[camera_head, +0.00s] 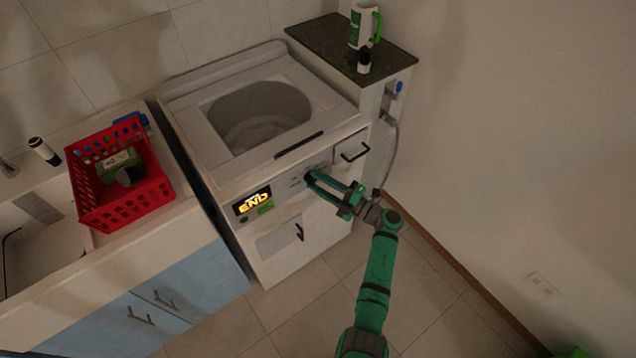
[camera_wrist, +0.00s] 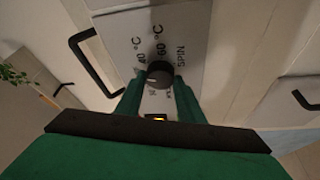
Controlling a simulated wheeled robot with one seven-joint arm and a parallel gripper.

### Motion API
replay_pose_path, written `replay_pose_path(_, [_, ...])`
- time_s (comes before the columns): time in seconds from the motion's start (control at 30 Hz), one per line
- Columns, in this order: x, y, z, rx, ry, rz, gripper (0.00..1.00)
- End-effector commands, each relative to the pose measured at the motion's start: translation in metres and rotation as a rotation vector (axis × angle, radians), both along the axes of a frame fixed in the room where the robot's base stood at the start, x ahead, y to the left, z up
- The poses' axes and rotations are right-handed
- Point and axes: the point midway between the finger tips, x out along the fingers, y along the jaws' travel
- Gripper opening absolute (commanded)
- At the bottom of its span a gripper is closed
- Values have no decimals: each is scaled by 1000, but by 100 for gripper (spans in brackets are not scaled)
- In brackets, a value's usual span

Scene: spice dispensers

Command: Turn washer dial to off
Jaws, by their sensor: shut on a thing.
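My green gripper (camera_head: 310,177) reaches the panel from the right. In the wrist view its fingers lie on both sides of the dial, shut on it.
A red basket (camera_head: 122,205) with a box inside sits on the counter at left. A white mug (camera_head: 362,25) and a small bottle (camera_head: 364,60) stand on the dark cabinet top (camera_head: 325,40). A black handle (camera_head: 354,152) juts out near my gripper. The floor in front is clear.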

Motion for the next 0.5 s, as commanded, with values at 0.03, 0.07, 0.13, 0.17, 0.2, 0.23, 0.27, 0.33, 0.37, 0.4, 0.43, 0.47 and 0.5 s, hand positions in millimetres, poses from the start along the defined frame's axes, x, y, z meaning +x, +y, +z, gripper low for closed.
replay_pose_path(0.03, [0, -2, 0, -30, -20, -4, 12])
replay_pose_path(0.07, [0, -2, 0, -48, -33, -4, 12])
replay_pose_path(0.13, [0, -1, 1, -87, -62, -3, 12])
replay_pose_path(0.17, [0, -1, 1, -102, -72, -3, 12])
replay_pose_path(0.2, [0, -2, 1, -121, -86, -3, 12])
replay_pose_path(0.23, [0, -2, 1, -134, -96, -3, 12])
replay_pose_path(0.27, [0, -2, 1, -146, -105, -4, 12])
replay_pose_path(0.33, [0, -1, 1, -173, -124, -3, 12])
replay_pose_path(0.37, [1, -1, 1, -181, -130, -3, 12])
replay_pose_path(0.4, [0, -1, 1, -192, -138, -3, 12])
replay_pose_path(0.43, [0, -1, 1, -199, -143, -2, 12])
replay_pose_path(0.47, [0, -1, 1, -206, -148, -2, 12])
replay_pose_path(0.5, [0, -1, 1, -214, -154, -2, 12])
